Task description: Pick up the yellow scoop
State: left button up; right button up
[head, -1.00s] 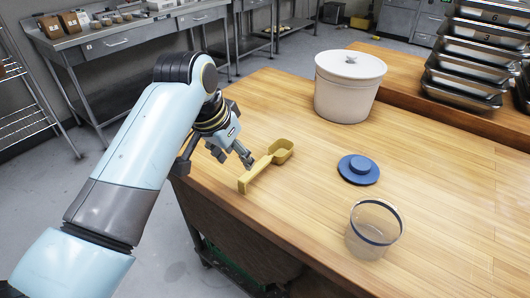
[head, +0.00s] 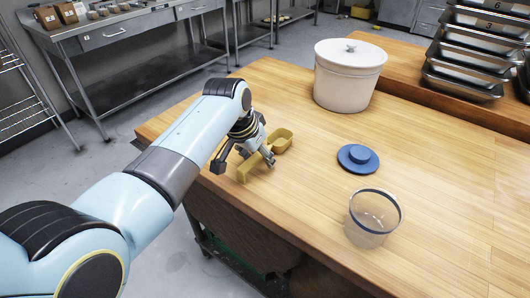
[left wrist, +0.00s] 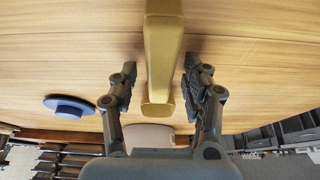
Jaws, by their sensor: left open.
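The yellow scoop (head: 281,141) lies on the wooden table near its left edge, its handle pointing toward the near edge. My left gripper (head: 244,163) is over the scoop's handle and partly hides it in the head view. In the left wrist view the open fingers of my left gripper (left wrist: 160,85) stand on either side of the scoop's handle (left wrist: 162,55), with a gap on both sides. The fingers do not appear to touch it. My right gripper is not in view.
A blue lid (head: 358,158) and a clear container (head: 372,218) with a dark rim stand right of the scoop. A white lidded bin (head: 346,78) stands behind. Stacked metal trays (head: 464,72) are at the far right.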

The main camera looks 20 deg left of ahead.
pick_arm(q)
grip_shut()
dwell(0.3)
dwell(0.3)
